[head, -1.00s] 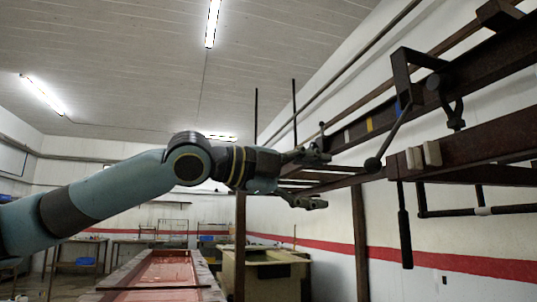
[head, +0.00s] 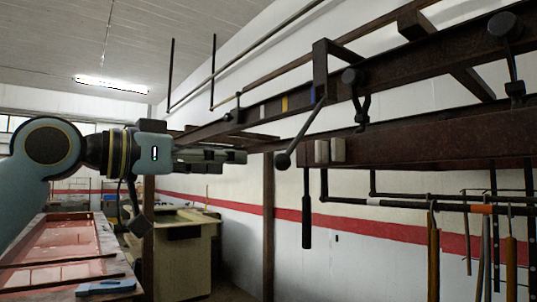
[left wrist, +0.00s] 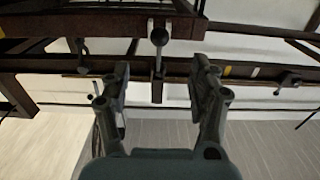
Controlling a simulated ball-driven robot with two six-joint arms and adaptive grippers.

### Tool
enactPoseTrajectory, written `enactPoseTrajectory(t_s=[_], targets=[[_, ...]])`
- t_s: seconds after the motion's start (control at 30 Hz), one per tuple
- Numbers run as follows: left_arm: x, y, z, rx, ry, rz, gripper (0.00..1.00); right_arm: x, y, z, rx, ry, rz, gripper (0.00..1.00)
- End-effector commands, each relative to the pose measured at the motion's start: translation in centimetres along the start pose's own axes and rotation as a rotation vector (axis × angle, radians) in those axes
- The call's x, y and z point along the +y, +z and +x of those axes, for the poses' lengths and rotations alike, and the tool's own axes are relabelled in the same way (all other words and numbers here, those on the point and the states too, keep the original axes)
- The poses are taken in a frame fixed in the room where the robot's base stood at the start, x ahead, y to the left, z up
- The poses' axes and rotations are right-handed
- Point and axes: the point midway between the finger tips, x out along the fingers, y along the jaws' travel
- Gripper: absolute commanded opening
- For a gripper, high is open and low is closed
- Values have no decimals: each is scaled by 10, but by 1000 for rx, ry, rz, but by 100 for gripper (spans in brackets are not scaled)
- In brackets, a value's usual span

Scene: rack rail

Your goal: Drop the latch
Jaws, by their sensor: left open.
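The latch looks to be the dark lever arm with a round ball knob (head: 283,160), slanting down from a bracket (head: 320,70) on the brown rack rail (head: 430,62). My left gripper (head: 243,157) comes in from the left and points at the knob, a short gap away. It also shows in the left wrist view (left wrist: 160,78), with its two fingers apart and nothing between them. My right gripper is not in view.
Other ball-ended levers (head: 352,76) sit along the rail to the right. A dark handle (head: 306,215) hangs below the lower beam (head: 440,148). Tools hang from a bar (head: 460,208) at the right. Free air lies around the gripper.

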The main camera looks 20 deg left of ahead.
Motion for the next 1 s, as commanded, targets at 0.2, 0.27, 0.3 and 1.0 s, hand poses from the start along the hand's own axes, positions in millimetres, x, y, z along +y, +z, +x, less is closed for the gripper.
enactPoseTrajectory(t_s=[0.2,0.27,0.3,1.0], targets=[[0,-2,40,4,1,-5,62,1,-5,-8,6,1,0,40],[2,-3,51,5,3,-5,62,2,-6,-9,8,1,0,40],[1,-2,58,2,2,-5,62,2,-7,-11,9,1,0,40],[0,0,109,-1,-1,2,62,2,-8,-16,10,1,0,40]])
